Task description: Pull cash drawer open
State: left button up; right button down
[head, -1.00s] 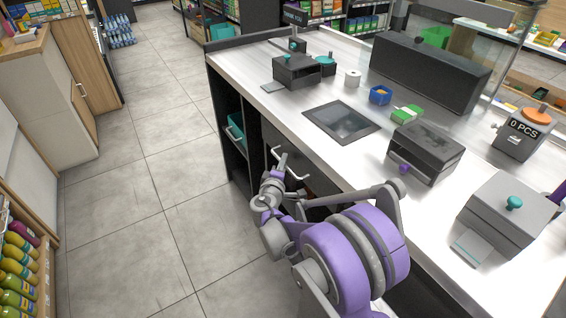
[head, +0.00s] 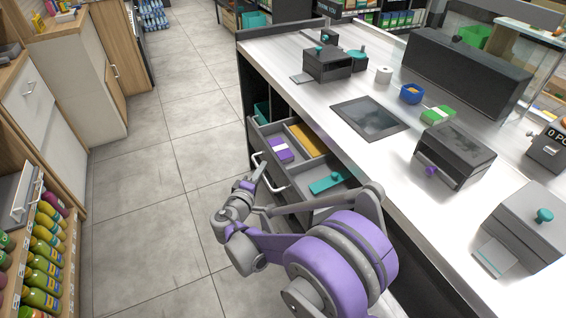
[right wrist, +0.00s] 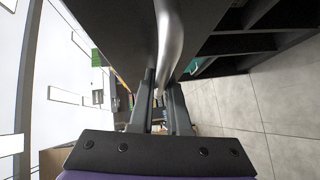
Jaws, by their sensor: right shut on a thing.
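The cash drawer (head: 271,154) is pulled out from the counter's side and stands open. Inside its compartments lie a purple-and-white bundle (head: 281,149), a yellow-orange bundle (head: 307,140) and a teal item (head: 327,183). My right gripper (head: 260,175) is at the drawer front, shut on the curved metal handle (right wrist: 170,40). In the right wrist view the handle runs down between the two fingers (right wrist: 160,103). My arm hides the drawer's near end. My left gripper is not in view.
The counter top (head: 310,85) above carries a dark inset panel (head: 369,118), a dark box with a purple knob (head: 455,152) and a grey box with a teal knob (head: 520,225). Tiled floor (head: 165,190) left of the drawer is clear. Bottle shelves (head: 40,265) stand at far left.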

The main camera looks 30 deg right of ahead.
jog(key=a, duration=0.8)
jog(key=shift+w, duration=0.45)
jog(key=c, duration=0.9)
grip_release()
jog(key=p+v, duration=0.1)
jog(key=v, duration=0.9)
jog(key=shift+s+a, duration=0.25)
jog(key=shift+a, duration=0.05)
jog(key=shift+r, duration=0.1)
